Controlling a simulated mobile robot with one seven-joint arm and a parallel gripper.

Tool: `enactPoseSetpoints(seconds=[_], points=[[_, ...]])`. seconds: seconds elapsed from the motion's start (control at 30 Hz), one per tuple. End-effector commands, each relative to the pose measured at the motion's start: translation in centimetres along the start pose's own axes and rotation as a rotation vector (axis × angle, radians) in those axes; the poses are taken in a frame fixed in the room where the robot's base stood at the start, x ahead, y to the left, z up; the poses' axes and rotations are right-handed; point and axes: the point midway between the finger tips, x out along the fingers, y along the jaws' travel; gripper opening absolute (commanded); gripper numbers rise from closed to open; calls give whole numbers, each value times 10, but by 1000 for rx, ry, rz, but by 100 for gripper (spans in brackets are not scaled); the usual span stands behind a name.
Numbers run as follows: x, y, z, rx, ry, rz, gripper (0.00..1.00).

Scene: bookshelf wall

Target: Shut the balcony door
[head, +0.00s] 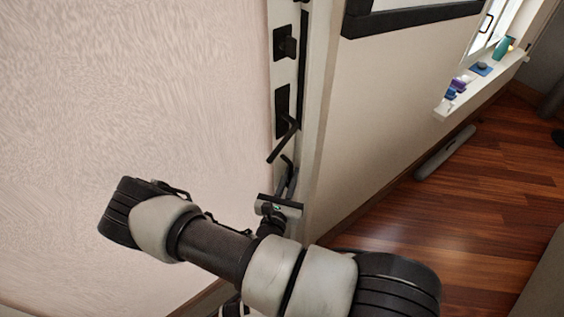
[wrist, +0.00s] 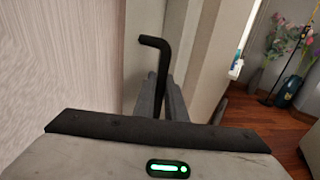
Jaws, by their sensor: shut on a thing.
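The balcony door fills the left of the head view as a pale, streaked panel (head: 140,90) with a whitish edge strip. My gripper (head: 287,172) is just below the lever in the head view. In the wrist view my gripper (wrist: 161,98) has its grey fingers on both sides of the black handle (wrist: 160,60), shut on it. The bent upper end of the handle stands clear above the fingers. I cannot tell how far the door stands from its frame.
A light door frame (head: 318,110) and beige wall are just right of the handle. Farther right, a white windowsill (head: 480,78) holds several small items. A grey bar (head: 445,153) lies on the open wooden floor (head: 450,210). The wrist view shows flowers in a dark vase (wrist: 288,88).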

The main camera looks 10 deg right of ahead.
Motion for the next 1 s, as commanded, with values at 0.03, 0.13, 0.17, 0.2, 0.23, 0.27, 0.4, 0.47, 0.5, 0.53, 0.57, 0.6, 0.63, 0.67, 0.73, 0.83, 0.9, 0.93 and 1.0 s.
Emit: enactPoseSetpoints(seconds=[0.03,0.13,0.17,0.2,0.23,0.27,0.4,0.47,0.5,0.53,0.57,0.6,0.63,0.67,0.73,0.83,0.9,0.93,1.0], points=[[-10,-5,-3,0,13,-5,0],[-21,-19,-2,0,11,-27,0],[-24,-22,-2,-1,11,-32,0],[-26,-26,-2,-2,11,-37,0],[-28,-28,-2,-2,10,-41,0],[-29,-30,-1,-3,9,-44,0],[-30,-34,-1,-5,8,-52,0],[-30,-35,-1,-7,8,-54,0],[-30,-36,-1,-8,8,-56,0],[-30,-36,-1,-8,8,-57,0],[-30,-37,-1,-9,8,-58,0],[-30,-37,-1,-9,9,-58,16],[-30,-37,-1,-9,9,-58,18],[-30,-37,-1,-9,9,-58,18],[-30,-37,-1,-9,8,-58,18],[-29,-36,0,-9,6,-57,18],[-29,-36,0,-8,5,-57,18],[-29,-36,0,-8,5,-57,18],[-31,-36,1,-8,4,-56,18]])
